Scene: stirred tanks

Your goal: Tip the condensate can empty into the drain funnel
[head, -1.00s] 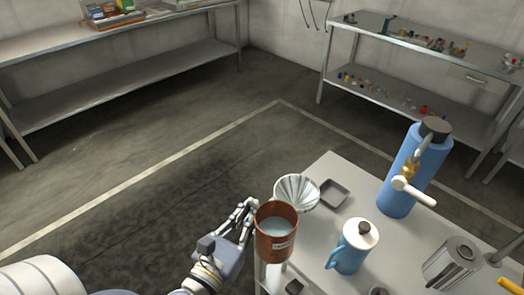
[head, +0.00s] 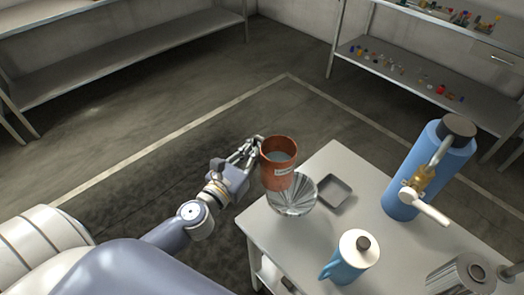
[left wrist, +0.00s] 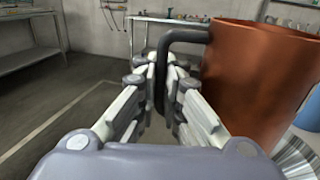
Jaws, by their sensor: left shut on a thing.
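The can (left wrist: 255,80) fills the right of that view. The drain funnel (head: 292,200), a ribbed, clear-grey cone, is at the bench's left corner. The can is in the air and overlaps the funnel's far-left rim in the head view. My right gripper is out of view.
On the bench (head: 310,245) are a small grey tray (head: 335,191), a blue tank (head: 404,190) with a brass tap and white lever, a blue jug (head: 345,270) with a white lid, and a metal vessel (head: 462,277). The floor left of the bench is clear.

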